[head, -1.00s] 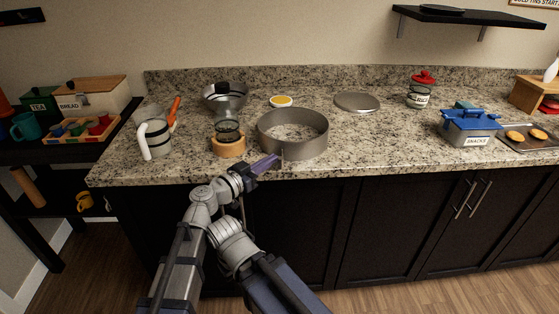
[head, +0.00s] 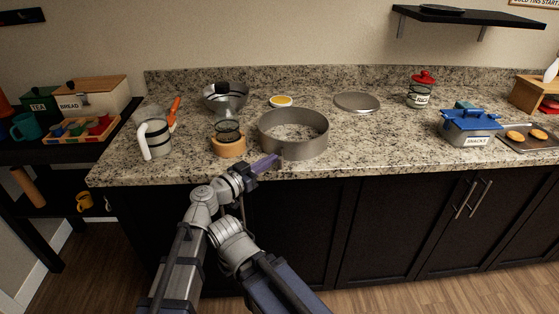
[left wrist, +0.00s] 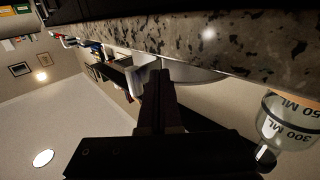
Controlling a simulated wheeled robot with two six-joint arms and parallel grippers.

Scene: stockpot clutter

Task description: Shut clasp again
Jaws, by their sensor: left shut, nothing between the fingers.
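A grey metal ring (head: 293,140), like a springform pan wall, stands on the granite counter near its front edge. A clasp is not clear on it; its near left side is close to my gripper. My left gripper (head: 266,163) is shut and empty, its purple fingers pointing at the lower front left of the ring. I cannot tell whether they touch it. In the left wrist view the shut fingers (left wrist: 160,92) are dark, with a pale metal surface behind them. My right gripper is not in view.
A glass measuring vessel (head: 228,130) in a tan base (head: 228,147) stands just left of the ring. A white-handled jug (head: 155,138) is farther left. A flat grey disc (head: 357,102) lies behind right. A blue-lidded box (head: 469,128) stands right. Counter between is clear.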

